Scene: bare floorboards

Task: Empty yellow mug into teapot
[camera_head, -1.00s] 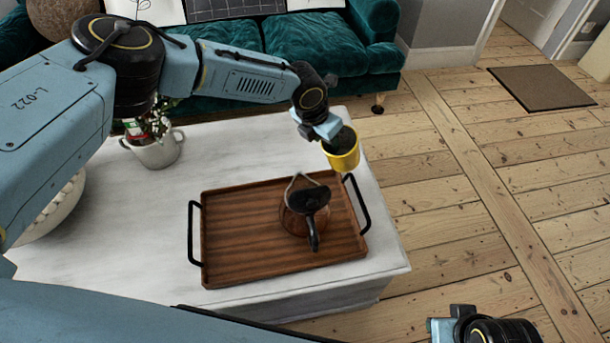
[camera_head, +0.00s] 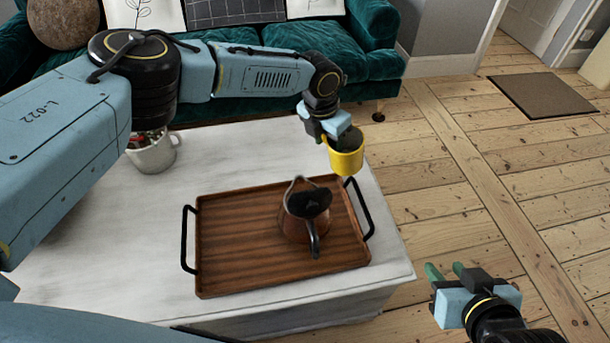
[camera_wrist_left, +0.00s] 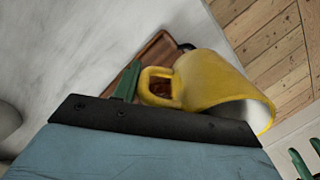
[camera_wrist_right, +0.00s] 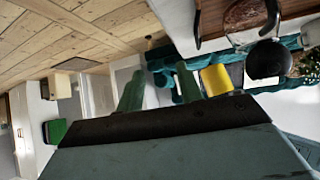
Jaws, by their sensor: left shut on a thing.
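The yellow mug (camera_head: 346,160) is held in the air by my left gripper (camera_head: 335,132), above the far right corner of the tray. It looks close to upright in the head view, and its dark opening faces up. In the left wrist view the mug (camera_wrist_left: 205,82) shows its handle beside a green fingertip. The brown teapot (camera_head: 305,222) with a black handle stands on the right part of the tray, nearer than the mug. My right gripper (camera_head: 445,273) is off the table's right side, its green fingers apart and empty; they also show apart in the right wrist view (camera_wrist_right: 160,85).
The wooden tray (camera_head: 235,245) with black side handles lies on the white table (camera_head: 100,250). A white pot (camera_head: 152,155) with a plant stands at the table's back left. A teal sofa (camera_head: 320,40) is behind.

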